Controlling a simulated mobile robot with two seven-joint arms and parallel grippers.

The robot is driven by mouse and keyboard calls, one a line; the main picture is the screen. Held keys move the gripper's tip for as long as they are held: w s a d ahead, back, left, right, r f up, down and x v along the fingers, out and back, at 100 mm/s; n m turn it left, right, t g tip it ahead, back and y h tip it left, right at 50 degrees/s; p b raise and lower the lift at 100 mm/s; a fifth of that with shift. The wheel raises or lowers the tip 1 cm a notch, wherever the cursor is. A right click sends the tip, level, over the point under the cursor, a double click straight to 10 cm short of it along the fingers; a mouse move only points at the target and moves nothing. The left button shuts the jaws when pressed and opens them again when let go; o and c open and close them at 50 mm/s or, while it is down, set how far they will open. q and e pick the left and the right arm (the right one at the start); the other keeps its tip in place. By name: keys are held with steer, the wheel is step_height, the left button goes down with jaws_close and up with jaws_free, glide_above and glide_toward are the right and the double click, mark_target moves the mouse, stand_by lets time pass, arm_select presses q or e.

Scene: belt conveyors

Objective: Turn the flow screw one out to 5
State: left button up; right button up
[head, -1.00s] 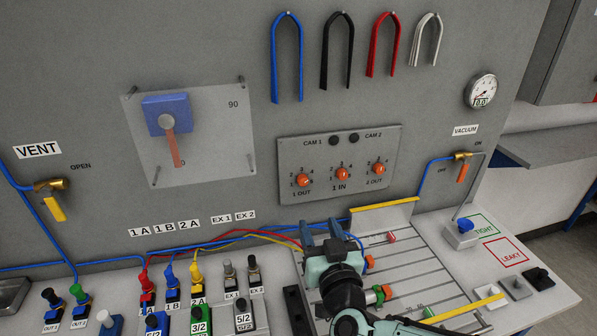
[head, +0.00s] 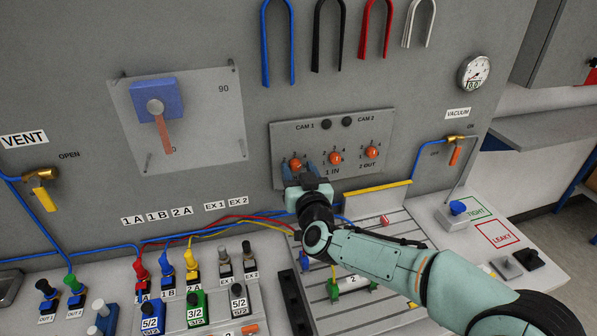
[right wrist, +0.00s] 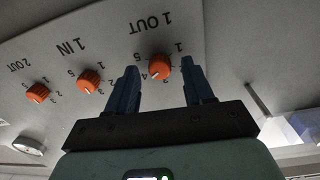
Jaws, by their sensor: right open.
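The 1 OUT flow screw (head: 295,163) is an orange knob at the left of the grey panel, beside the 1 IN knob (head: 335,158) and the 2 OUT knob (head: 371,152). In the right wrist view the panel shows upside down. There the 1 OUT knob (right wrist: 159,66) sits between the two blue fingers of my right gripper (right wrist: 160,78). The fingers are open, with a gap on each side of the knob. Its white mark points toward the 3 and 4; the exact setting is hard to read. In the head view my right gripper (head: 298,173) partly covers the 1 OUT label.
The panel (head: 352,125) stands out from the grey wall. Colored tubes run behind the wrist. The blue switch with a red lever (head: 163,130) is well left.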

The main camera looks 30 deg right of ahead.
steer(key=shift+w, duration=0.1)
jaws_close()
arm_select(q)
steer(key=shift+f, duration=0.15)
arm_select(e)
steer(key=shift+m, duration=0.3)
steer(key=m+b, duration=0.2)
steer(key=m, duration=0.3)
steer(key=shift+b, duration=0.4)
arm_select(q)
steer(key=shift+t, duration=0.4)
steer(key=f, duration=0.1)
steer(key=w+f+b, duration=0.1)
steer(key=f+b, duration=0.1)
steer(key=f, duration=0.1)
steer(key=shift+w, duration=0.4)
arm_select(e)
steer(key=m, duration=0.5)
steer(key=shift+d+m, duration=0.1)
steer(key=shift+m, duration=0.3)
arm_select(q)
steer(key=shift+b, duration=0.3)
arm_select(e)
jaws_free()
